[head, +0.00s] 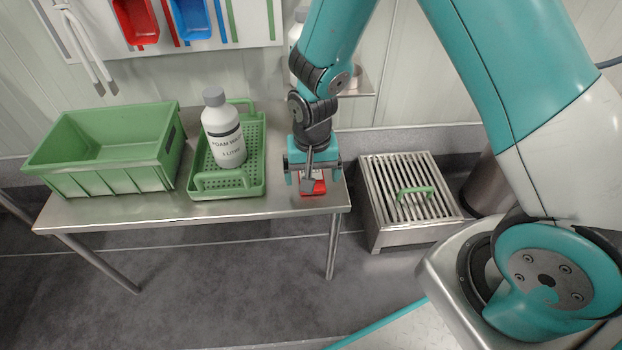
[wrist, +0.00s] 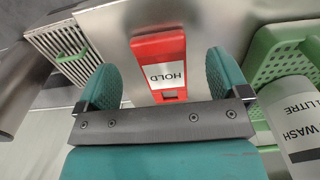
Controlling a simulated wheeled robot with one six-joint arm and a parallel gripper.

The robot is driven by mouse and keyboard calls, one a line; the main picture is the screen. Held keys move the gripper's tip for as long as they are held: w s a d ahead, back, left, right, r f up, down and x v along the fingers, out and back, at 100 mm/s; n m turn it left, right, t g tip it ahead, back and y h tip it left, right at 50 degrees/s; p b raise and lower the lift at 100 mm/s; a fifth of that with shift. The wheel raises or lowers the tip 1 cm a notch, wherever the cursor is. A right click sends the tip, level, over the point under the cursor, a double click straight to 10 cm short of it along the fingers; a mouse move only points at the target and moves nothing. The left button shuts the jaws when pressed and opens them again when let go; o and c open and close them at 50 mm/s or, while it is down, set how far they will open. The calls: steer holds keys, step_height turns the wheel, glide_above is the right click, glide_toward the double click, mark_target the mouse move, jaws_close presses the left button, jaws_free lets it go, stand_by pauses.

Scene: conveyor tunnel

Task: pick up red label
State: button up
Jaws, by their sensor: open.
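The red label (wrist: 158,45) lies flat on the steel table, with a white panel reading HOLD and a small slot at its near end. In the head view a red part of the label (head: 318,187) shows below my gripper, and the rest is hidden behind it. My gripper (head: 312,180) is open over the right end of the table. In the wrist view its two teal fingers (wrist: 165,75) stand apart on either side of the label's near end, with nothing held. I cannot tell how high the fingertips are above the table.
A green perforated tray (head: 256,160) holds a white foam wash bottle (head: 222,130), left of my gripper. A green crate (head: 60,180) stands further left on the steel table (head: 180,211). A slatted steel box with a green handle (head: 385,210) stands on the right, beyond the table edge.

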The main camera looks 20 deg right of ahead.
step_height(320, 180, down, 3)
steer(key=shift+f+b, duration=0.1)
steer(key=shift+b, duration=0.3)
steer(key=shift+c, duration=0.2)
steer(key=c, duration=0.9)
steer(key=shift+c, duration=0.2)
step_height(320, 180, up, 20)
steer(key=p, duration=0.7)
steer(key=o, duration=0.3)
steer(key=c, duration=0.7)
